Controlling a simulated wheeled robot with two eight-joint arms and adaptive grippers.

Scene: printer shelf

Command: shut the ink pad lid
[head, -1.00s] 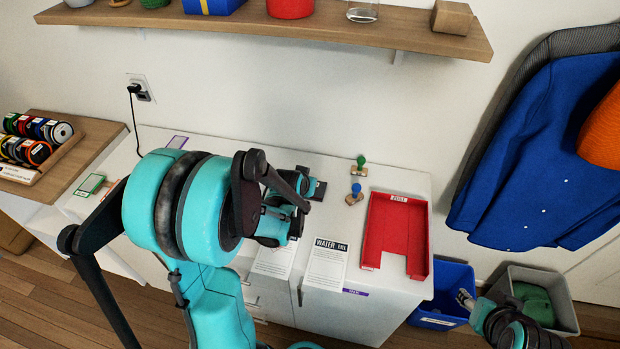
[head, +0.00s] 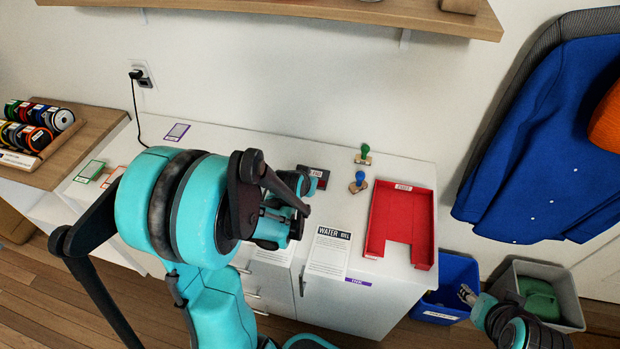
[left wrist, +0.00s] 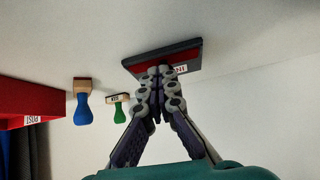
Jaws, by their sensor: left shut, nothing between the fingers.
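The ink pad (head: 320,174) is a small dark box with a red, labelled face on the white cabinet top. My left arm partly covers it in the head view. In the left wrist view the ink pad (left wrist: 138,62) shows dark edges around a red strip with a white label. My left gripper (left wrist: 160,72) is shut and empty, its fingertips in front of the pad's red face; I cannot tell if they touch it. How far the lid is closed is not clear. My right gripper (head: 466,294) is low at the right, too small to read.
A green-handled stamp (head: 364,154) and a blue-handled stamp (head: 358,182) stand just right of the pad. Further right is a red tray (head: 376,215). A white WATER sheet (head: 328,252) lies at the front edge. A blue bin (head: 455,275) and a grey bin (head: 568,290) stand beside the cabinet.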

